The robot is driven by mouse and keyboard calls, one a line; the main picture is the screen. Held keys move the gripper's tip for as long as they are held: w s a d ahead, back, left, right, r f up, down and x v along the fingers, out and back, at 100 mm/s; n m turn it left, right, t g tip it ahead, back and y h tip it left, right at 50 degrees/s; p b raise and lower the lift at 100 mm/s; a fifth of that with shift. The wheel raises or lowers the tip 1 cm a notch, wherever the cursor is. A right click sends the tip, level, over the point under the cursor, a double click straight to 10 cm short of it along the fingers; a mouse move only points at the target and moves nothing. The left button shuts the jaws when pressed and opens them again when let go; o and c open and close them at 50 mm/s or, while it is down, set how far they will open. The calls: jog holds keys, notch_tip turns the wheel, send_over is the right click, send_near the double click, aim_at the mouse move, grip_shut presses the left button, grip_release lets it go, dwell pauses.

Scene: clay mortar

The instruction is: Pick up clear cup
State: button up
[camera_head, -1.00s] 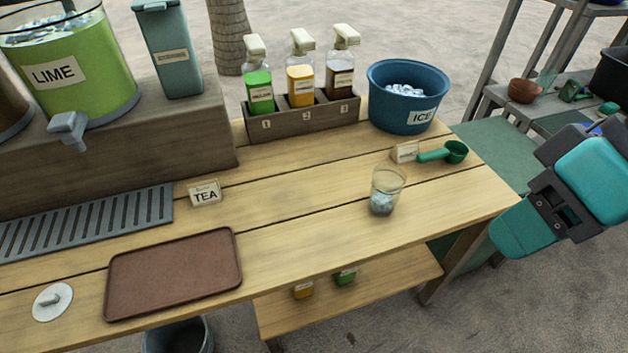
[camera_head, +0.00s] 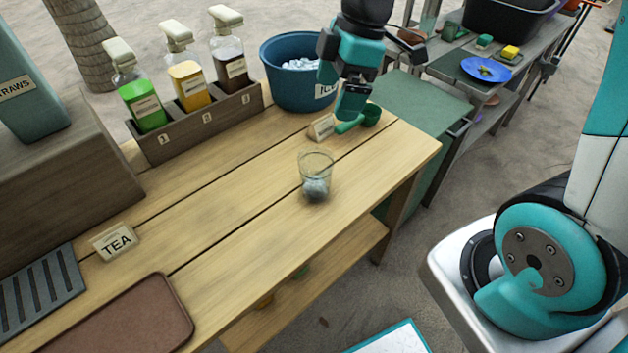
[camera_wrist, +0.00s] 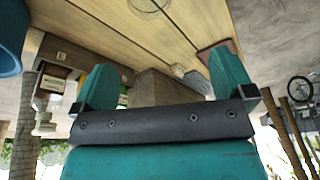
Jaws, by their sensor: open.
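The clear cup (camera_head: 316,176) stands upright on the wooden table near its right end, with ice in the bottom. Its round rim shows cut off at the top of the wrist view (camera_wrist: 150,6). My gripper (camera_head: 352,106) is in the air, up and to the right of the cup in the head view, in front of the ice bucket's right side. It is apart from the cup. In the wrist view its two teal fingers (camera_wrist: 163,72) are spread wide with nothing between them.
Pump bottles stand in a rack (camera_head: 205,128) at the back. A brown tray (camera_head: 130,325) lies front left. The tabletop around the cup is clear.

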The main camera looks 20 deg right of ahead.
notch_tip(320, 180, down, 2)
jog(key=w+d+n, duration=0.1)
jog(key=w, duration=0.1)
send_near(314, 166)
jog(key=s+a+f, duration=0.1)
jog(key=s+a, duration=0.1)
jog(key=x, duration=0.5)
jog(key=shift+s+a+f, duration=0.25)
jog(key=shift+s+a, duration=0.1)
jog(key=c, duration=1)
